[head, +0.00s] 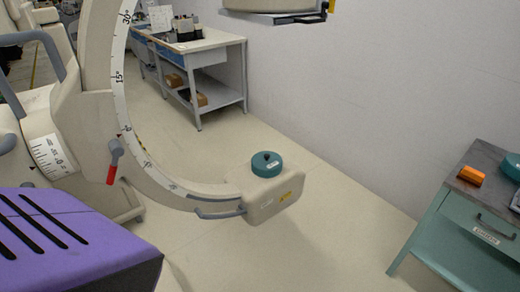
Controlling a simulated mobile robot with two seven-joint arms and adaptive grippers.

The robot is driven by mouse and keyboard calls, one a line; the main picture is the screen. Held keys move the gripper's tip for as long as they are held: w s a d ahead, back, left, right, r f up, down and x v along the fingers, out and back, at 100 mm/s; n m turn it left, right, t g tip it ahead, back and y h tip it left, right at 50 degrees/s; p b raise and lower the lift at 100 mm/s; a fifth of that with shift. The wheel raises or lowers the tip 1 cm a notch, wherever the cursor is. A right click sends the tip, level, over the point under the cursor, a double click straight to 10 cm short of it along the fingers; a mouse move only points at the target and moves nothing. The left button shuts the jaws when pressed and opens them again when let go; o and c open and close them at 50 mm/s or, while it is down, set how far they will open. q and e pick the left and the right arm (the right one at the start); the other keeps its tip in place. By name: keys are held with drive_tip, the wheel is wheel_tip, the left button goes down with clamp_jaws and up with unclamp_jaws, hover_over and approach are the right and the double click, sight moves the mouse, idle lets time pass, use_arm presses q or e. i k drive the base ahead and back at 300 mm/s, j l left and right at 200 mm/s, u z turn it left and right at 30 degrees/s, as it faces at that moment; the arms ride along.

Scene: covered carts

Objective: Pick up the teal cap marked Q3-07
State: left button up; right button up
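Another teal object (512,166) is cut off at the right edge, on the grey-topped table. Neither of my grippers is in the head view.
The teal table (455,225) at the right holds an orange block (471,176). A purple slotted surface (75,240) fills the lower left. A grey-blue handle (220,213) sticks out beside the block. A workbench (195,50) stands at the back. Floor (320,240) between block and table is clear.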

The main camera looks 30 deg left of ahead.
sight(265, 164)
drive_tip(key=i+u, duration=0.25)
drive_tip(key=i, duration=0.25)
drive_tip(key=i+l+u, duration=0.1)
drive_tip(key=i+u, duration=0.15)
drive_tip(key=i, duration=0.25)
drive_tip(key=i+l+u, duration=0.25)
drive_tip(key=i, duration=0.25)
drive_tip(key=i+l+u, duration=0.15)
drive_tip(key=i+u, duration=0.2)
drive_tip(key=i+l+u, duration=0.2)
drive_tip(key=u, duration=0.15)
drive_tip(key=i+l+u, duration=0.55)
drive_tip(key=l+u, duration=0.2)
drive_tip(key=i+l+u, duration=0.1)
drive_tip(key=l+u, duration=0.15)
drive_tip(key=l, duration=0.15)
